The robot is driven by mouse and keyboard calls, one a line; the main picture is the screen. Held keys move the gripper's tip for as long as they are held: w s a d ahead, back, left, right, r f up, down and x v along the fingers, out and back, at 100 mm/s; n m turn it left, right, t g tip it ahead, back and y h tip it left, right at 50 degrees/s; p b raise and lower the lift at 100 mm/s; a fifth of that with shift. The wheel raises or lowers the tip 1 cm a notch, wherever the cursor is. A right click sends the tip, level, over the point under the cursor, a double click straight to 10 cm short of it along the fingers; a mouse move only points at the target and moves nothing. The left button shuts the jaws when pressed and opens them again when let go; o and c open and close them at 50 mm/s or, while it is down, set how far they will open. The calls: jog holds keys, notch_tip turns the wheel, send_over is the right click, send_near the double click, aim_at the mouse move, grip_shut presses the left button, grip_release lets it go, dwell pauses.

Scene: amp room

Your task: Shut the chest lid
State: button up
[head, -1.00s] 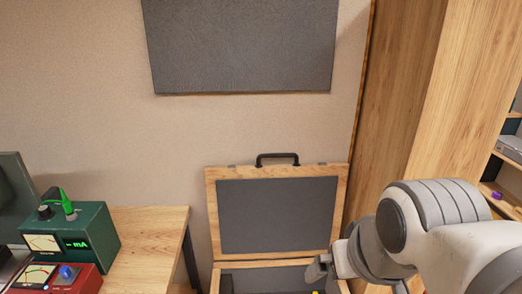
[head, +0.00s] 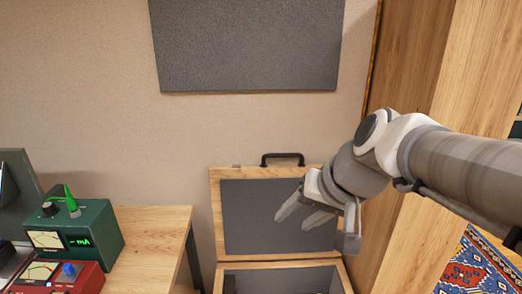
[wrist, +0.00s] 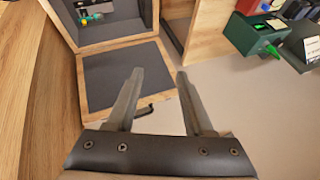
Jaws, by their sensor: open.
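The wooden chest (head: 284,266) stands against the wall, its lid raised. The lid (head: 245,215) has a wood frame, a dark grey lining and a black handle (head: 283,157) on its top edge. In the wrist view the lid (wrist: 125,75) lies between and beyond my fingers, and part of the handle (wrist: 143,111) shows between them. My gripper (head: 298,220) is open and empty, in front of the lid's right half in the head view; it also shows in the wrist view (wrist: 158,75). I cannot tell whether it touches the lid. Small coloured items (wrist: 90,15) lie inside the chest.
A wooden desk (head: 150,225) stands to the left with a green meter box (head: 85,240) and a red meter box (head: 75,280). A tall wooden cabinet (head: 410,75) stands close on the right. A dark panel (head: 245,45) hangs on the wall above.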

jog(key=w+a+m+t+y+b, duration=0.1)
jog(key=w+a+m+y, duration=0.15)
jog(key=w, duration=1.05)
jog(key=m+t+b, duration=0.3)
jog(key=m+t, duration=0.4)
jog(key=m, duration=0.4)
send_near(287, 156)
jog(key=shift+n+h, duration=0.35)
jog(key=p+x, duration=0.4)
jog(key=x, duration=0.7)
jog(key=shift+a+r, duration=0.15)
jog(key=shift+a, duration=0.05)
jog(key=shift+c, duration=0.4)
grip_shut()
